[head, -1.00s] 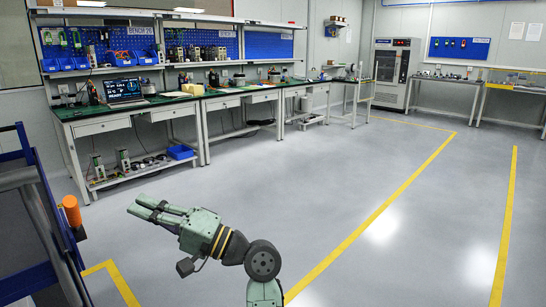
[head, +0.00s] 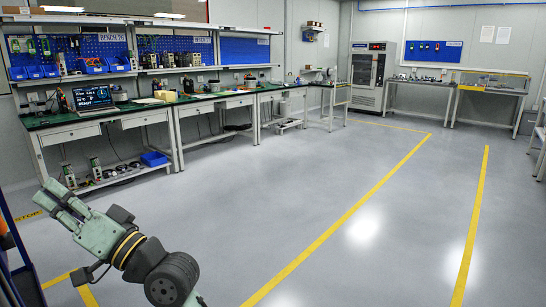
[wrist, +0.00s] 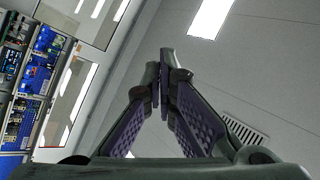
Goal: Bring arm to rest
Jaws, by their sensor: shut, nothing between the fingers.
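My arm reaches up from the bottom of the head view at the lower left. My gripper (head: 52,198) is at its end, pointing up and to the left over the floor. In the wrist view my gripper (wrist: 161,75) has its two fingers meeting at the tips, with nothing between them. Behind the fingers are the ceiling and wall. The gripper touches nothing that I can see.
A long green workbench (head: 120,112) with a laptop (head: 94,98) runs along the back left. A blue-framed rack (head: 20,262) stands close at the left edge. The grey floor (head: 300,165) with yellow lines is clear in the middle and right. A cabinet (head: 369,75) stands at the back.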

